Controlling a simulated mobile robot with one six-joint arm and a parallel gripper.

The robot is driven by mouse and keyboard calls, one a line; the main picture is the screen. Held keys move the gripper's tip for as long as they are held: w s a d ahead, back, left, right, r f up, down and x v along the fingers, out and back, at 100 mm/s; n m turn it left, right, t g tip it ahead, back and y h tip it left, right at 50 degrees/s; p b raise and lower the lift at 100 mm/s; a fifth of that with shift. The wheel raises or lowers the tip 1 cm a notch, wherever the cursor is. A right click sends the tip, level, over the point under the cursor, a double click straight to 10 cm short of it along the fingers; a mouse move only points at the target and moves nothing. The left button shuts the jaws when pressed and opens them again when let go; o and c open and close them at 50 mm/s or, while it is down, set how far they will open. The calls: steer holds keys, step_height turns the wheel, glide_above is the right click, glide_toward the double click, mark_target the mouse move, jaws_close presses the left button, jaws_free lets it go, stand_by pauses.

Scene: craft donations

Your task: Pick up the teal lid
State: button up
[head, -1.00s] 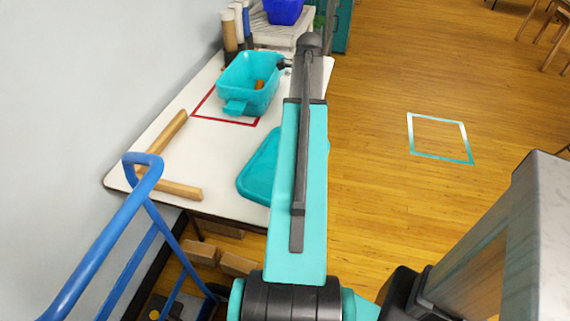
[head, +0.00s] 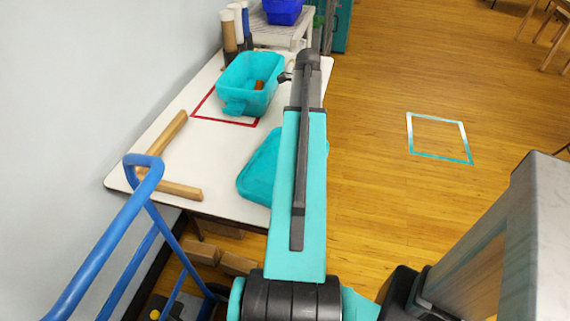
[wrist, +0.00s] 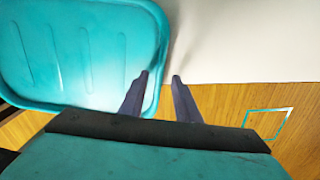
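The teal lid (head: 258,172) lies flat near the right edge of the white table, partly hidden behind my arm in the head view. In the wrist view the lid (wrist: 85,50) fills the upper left, with its ribbed face and raised rim showing.
A teal tub (head: 249,88) with an orange-brown item inside stands at a red outline on the table (head: 222,150). Wooden bars (head: 163,140) lie at the left. Bottles and a blue bin (head: 283,11) are farther back. A blue-railed cart (head: 105,240) stands in front.

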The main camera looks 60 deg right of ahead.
steer(key=shift+f, duration=0.7)
jaws_close()
